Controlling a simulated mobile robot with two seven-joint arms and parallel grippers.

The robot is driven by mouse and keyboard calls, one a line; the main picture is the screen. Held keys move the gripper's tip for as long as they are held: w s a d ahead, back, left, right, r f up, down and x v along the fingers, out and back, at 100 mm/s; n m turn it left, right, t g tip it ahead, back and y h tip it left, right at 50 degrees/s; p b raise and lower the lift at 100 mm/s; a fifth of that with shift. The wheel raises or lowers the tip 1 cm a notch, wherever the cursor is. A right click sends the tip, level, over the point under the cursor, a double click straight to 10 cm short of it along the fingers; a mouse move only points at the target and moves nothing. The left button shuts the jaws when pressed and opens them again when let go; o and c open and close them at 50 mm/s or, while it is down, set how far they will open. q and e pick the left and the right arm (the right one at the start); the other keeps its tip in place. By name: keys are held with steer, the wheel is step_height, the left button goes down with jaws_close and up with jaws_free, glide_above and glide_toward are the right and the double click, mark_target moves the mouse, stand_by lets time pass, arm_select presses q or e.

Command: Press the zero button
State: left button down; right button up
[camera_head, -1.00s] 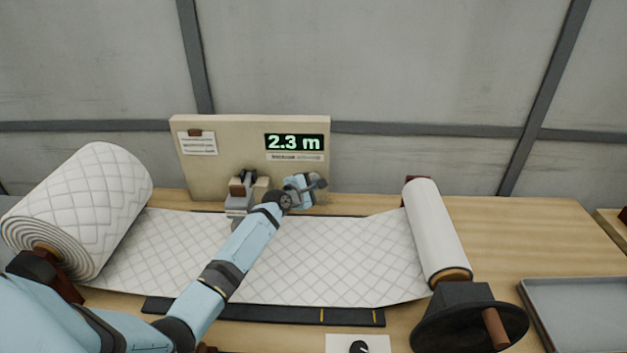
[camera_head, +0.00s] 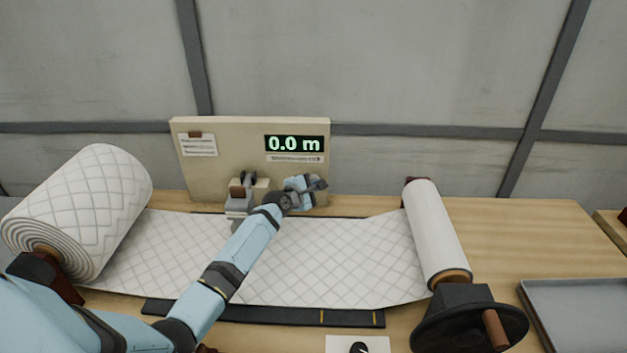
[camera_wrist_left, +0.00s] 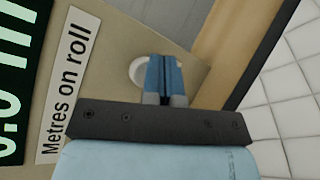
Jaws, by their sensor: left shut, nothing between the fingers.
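The display (camera_head: 294,144) on the upright beige panel (camera_head: 225,147) reads 0.0 m. Part of the display (camera_wrist_left: 14,80) also shows in the left wrist view, beside a label (camera_wrist_left: 68,85) reading "Metres on roll". A round white button (camera_wrist_left: 138,72) sits on the panel, partly hidden behind the fingers. My left gripper (camera_head: 318,184) is shut and empty, its tips at the panel below the display. In the left wrist view the closed fingertips (camera_wrist_left: 164,62) overlap the button's edge; I cannot tell whether they touch it. My right gripper is not in view.
White quilted wadding (camera_head: 320,262) runs across the table (camera_head: 520,235) from a thick roll (camera_head: 85,205) at left to a thin roll (camera_head: 436,230) at right. A crank wheel (camera_head: 468,328) and grey tray (camera_head: 580,315) stand at front right. A metal device (camera_head: 240,200) sits left of my gripper.

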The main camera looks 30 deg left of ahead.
arm_select(q)
steer(key=shift+s+d+p, duration=0.3)
steer(key=shift+s+p, duration=0.05)
steer(key=shift+s, duration=0.2)
steer(key=s+d+p, duration=0.1)
steer(key=s+p, duration=0.1)
steer(key=s, duration=0.1)
steer(key=s+d+p, duration=0.1)
steer(key=shift+s+d+p, duration=0.15)
steer(key=shift+d+p, duration=0.15)
steer(key=shift+p, duration=0.05)
stand_by(0.4)
